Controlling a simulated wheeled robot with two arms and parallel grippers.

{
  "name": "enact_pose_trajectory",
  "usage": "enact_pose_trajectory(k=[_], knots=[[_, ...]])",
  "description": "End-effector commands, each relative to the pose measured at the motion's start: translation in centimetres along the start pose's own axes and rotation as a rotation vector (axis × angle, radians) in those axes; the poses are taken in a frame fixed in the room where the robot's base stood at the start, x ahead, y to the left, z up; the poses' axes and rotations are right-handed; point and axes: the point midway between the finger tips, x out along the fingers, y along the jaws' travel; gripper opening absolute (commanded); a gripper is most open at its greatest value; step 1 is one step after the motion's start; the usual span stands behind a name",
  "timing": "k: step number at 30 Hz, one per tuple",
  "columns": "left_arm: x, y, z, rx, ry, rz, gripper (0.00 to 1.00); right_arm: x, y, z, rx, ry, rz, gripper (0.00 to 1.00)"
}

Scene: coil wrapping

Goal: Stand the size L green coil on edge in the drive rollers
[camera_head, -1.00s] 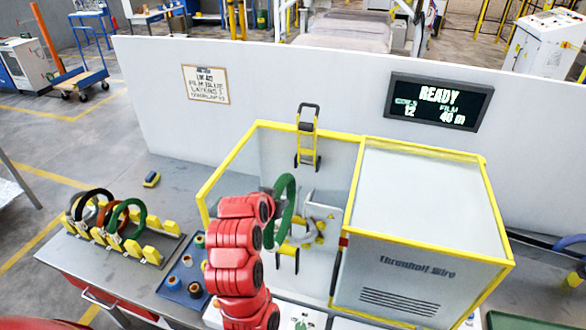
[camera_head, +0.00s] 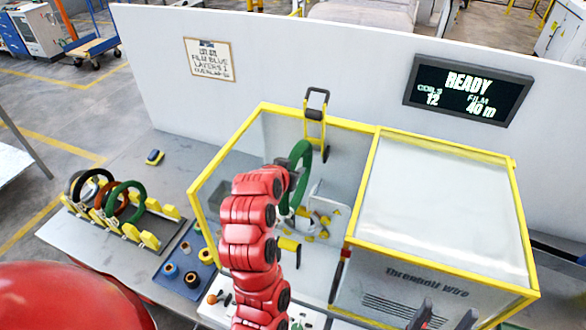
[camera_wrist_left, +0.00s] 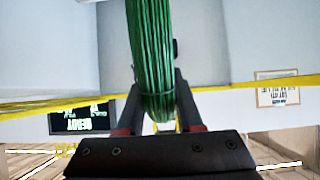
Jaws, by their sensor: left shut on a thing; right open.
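My left gripper (camera_head: 290,177) is shut on a green coil (camera_head: 304,150), which stands on edge, nearly upright, inside the yellow-framed wrapping station. In the left wrist view the green wire bundle (camera_wrist_left: 152,55) sits between the two dark fingers (camera_wrist_left: 155,100). The drive rollers (camera_head: 318,222), with yellow parts, show low in the station, just right of and below the coil. My left arm hides part of that area, and I cannot tell whether the coil touches the rollers. My right gripper (camera_head: 442,316) is open and empty at the bottom edge, in front of the machine housing.
A rack (camera_head: 130,232) at the left holds several coils, one of them green. A blue mat (camera_head: 176,289) with small spools lies in front of it. The machine housing (camera_head: 440,215) fills the right. A yellow-and-black handle (camera_head: 317,115) stands at the station's back. A display (camera_head: 467,90) reads READY.

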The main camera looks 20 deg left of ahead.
Motion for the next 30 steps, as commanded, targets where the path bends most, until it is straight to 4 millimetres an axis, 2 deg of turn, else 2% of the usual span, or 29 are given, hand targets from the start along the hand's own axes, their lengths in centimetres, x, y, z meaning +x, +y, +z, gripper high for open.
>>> enact_pose_trajectory(k=[7, 30], knots=[[0.2, 0.0, 0.3, 0.001, 0.006, -0.001, 0.00, -1.1, -0.1, 0.2, 0.000, 0.000, 0.000, 0.72], [4.2, 0.0, 6.4, 0.001, 0.005, -0.001, 0.00, -6.0, -0.3, 1.0, 0.000, 0.000, 0.000, 0.72]])
